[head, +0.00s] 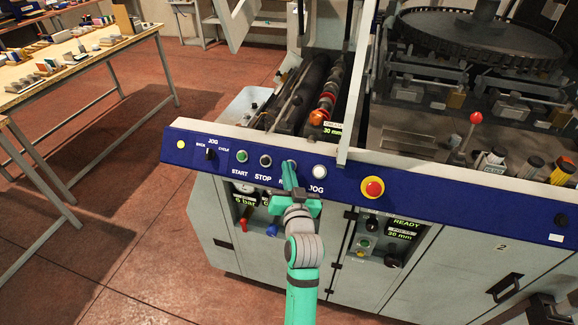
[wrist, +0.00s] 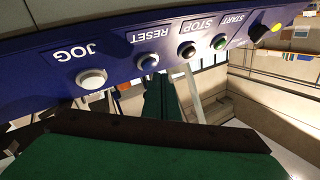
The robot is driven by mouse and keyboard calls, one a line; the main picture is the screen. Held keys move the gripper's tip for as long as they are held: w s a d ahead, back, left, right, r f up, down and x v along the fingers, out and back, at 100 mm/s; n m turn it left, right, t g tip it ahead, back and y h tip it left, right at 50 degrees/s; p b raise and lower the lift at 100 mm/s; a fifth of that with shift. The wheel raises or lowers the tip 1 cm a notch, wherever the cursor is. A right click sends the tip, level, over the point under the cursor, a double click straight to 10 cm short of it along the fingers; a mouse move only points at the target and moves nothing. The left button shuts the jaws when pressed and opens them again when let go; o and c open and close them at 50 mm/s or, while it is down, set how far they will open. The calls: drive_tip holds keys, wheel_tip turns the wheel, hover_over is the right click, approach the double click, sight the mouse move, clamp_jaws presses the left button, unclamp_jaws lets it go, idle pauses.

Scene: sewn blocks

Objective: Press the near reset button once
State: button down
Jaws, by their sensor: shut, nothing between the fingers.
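The reset button (wrist: 147,62), round and blue in a pale ring, sits on the blue control panel (head: 225,171) under its RESET label in the wrist view. In the head view my gripper (head: 288,168) covers most of that spot, between the STOP and JOG buttons. My gripper is shut and empty, its green fingers pointing at the panel. In the wrist view the fingertips (wrist: 158,79) lie just below the reset button and close to it. I cannot tell whether they touch it.
The black STOP button (head: 266,161) and white JOG button (head: 320,172) flank the fingers closely. The green START button (head: 242,156) and red emergency stop (head: 373,187) are farther along. A workbench (head: 74,60) stands left, with open floor between.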

drive_tip(key=shift+w+d+f, duration=0.2)
drive_tip(key=shift+w, duration=0.1)
drive_tip(key=shift+a, duration=0.1)
drive_tip(key=shift+s+d, duration=0.1)
drive_tip(key=shift+d, duration=0.25)
drive_tip(key=shift+f, duration=0.1)
